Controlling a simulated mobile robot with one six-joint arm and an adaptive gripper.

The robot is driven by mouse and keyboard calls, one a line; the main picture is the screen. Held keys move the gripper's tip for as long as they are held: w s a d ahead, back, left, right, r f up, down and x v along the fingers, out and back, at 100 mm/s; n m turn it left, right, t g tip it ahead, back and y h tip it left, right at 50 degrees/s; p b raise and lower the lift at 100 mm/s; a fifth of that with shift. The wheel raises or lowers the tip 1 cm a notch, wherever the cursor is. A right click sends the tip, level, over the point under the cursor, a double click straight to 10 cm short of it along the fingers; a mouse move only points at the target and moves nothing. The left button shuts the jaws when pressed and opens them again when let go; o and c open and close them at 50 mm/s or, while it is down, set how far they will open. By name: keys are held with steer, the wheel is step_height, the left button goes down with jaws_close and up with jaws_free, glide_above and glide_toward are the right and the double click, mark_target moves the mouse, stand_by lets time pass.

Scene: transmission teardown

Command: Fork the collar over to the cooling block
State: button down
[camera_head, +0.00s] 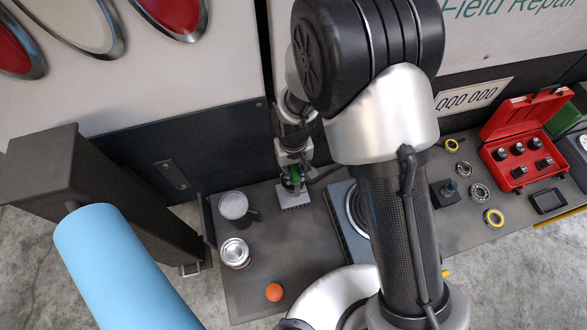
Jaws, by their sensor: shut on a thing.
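My gripper (293,182) is at the upper middle of the bench, pointing down. It is shut on a small green thing (294,172), mostly hidden between the fingers; I cannot tell its full shape. Right below the fingertips is a light grey finned block (294,199), which looks like the cooling block, lying on the bench. I cannot tell whether the held thing touches it. I cannot make out the collar for certain; it may be hidden by the gripper or my arm.
A metal mug (234,206), a can (235,253) and an orange ball (274,292) are on the left part of the bench. A dark plate with a ring (355,212) is partly behind my arm.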

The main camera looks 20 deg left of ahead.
steer(key=shift+f+b, duration=2)
steer(key=shift+f, duration=0.8)
steer(key=shift+f, duration=0.15)
steer(key=shift+f+b, duration=0.35)
steer(key=shift+f+b, duration=0.7)
steer(key=shift+f, duration=0.2)
steer(key=shift+s+d, duration=0.1)
stand_by(0.5)
steer(key=s+d, duration=0.4)
steer(key=s, duration=0.2)
steer(key=shift+s+d, duration=0.35)
steer(key=shift+d, duration=0.05)
stand_by(0.8)
step_height(320, 180, up, 6)
steer(key=p, duration=0.4)
steer(key=shift+p, duration=0.35)
stand_by(0.4)
